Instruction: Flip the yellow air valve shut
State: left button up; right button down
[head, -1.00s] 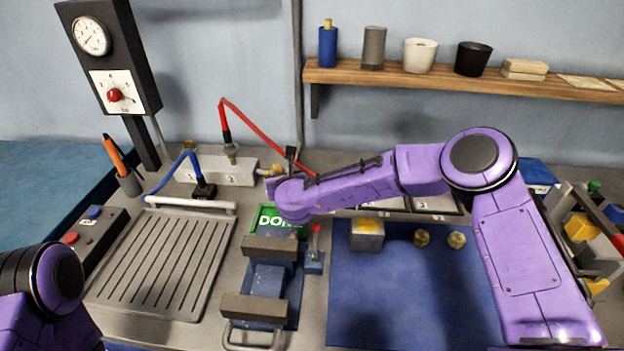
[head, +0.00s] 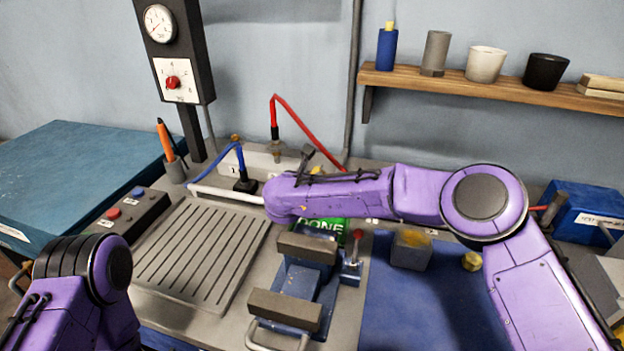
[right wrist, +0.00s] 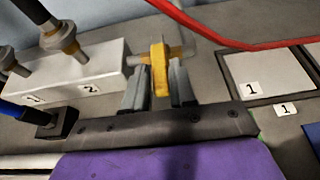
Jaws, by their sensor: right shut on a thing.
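The yellow air valve's handle (right wrist: 159,70) shows in the right wrist view, at the right end of the white numbered manifold block (right wrist: 75,80). The handle lies crosswise to the short metal pipe stub in that picture. My right gripper (right wrist: 158,92) has one finger on each side of the handle and is shut on it. In the head view the purple right arm reaches in from the right and its wrist mostly hides the valve and fingers. My left arm shows at the lower left of the head view, but its gripper is out of frame.
A red hose (head: 312,130) rises from the manifold and passes close behind my right wrist. A blue hose (head: 220,158) runs to its left. A slotted grey plate (head: 205,250), a blue fixture (head: 303,285) and a red-knobbed lever (head: 354,250) stand in front.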

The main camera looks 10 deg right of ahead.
jog(key=shift+f, duration=0.1)
jog(key=c, duration=1.1)
grip_release()
jog(key=shift+o, duration=0.5)
jog(key=shift+w+d+f, duration=0.1)
jog(key=shift+w+f, duration=0.05)
jog(key=shift+w, duration=0.15)
jog(key=b+v, duration=0.3)
jog(key=v, duration=0.7)
jog(key=shift+s, duration=0.2)
